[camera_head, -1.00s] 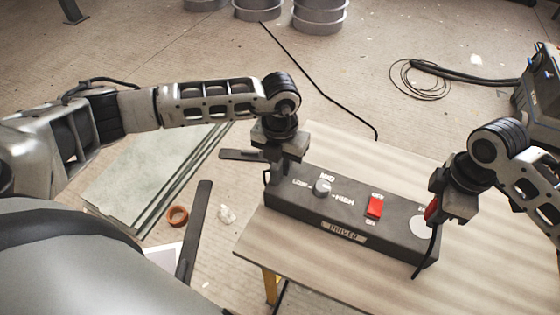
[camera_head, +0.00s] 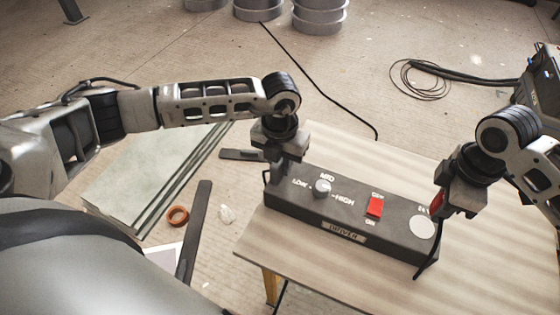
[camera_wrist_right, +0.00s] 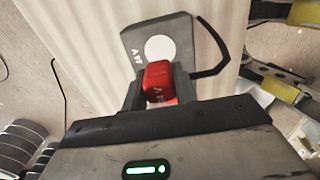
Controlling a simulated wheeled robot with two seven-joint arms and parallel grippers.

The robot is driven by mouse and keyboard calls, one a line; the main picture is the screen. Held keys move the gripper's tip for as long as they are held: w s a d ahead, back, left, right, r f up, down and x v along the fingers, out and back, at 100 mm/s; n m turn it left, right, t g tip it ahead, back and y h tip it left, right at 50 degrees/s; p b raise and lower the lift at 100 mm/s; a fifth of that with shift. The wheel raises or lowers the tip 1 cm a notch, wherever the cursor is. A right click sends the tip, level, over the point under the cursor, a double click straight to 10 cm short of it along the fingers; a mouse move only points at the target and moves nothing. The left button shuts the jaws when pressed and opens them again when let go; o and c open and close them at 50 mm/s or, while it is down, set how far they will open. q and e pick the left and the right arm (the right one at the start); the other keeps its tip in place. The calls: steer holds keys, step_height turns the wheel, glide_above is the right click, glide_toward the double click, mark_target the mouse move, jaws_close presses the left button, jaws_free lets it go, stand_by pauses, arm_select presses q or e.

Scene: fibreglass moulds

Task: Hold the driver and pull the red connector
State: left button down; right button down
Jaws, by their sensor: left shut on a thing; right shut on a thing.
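The driver (camera_head: 330,210) is a dark box on the table, with a knob, a red switch (camera_head: 375,206) and a white disc (camera_head: 422,228) near its right end. My left gripper (camera_head: 284,170) is shut on the driver's far-left end. My right gripper (camera_head: 440,208) is shut on the red connector (camera_head: 437,202), just beyond the driver's right end. In the right wrist view the red connector (camera_wrist_right: 158,80) sits between both fingers, in front of the driver's end (camera_wrist_right: 152,30). Whether it still touches the driver is hard to tell.
Flat sheets (camera_head: 150,180), an orange ring (camera_head: 178,215) and dark strips lie at the left. Grey round moulds (camera_head: 320,15) stand at the back. The table's right part is clear.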

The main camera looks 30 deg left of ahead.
arm_select(q)
steer(key=shift+r, duration=0.1)
arm_select(e)
steer(key=shift+r, duration=2.35)
arm_select(q)
steer(key=c, duration=1.2)
jaws_free()
step_height(320, 180, up, 12)
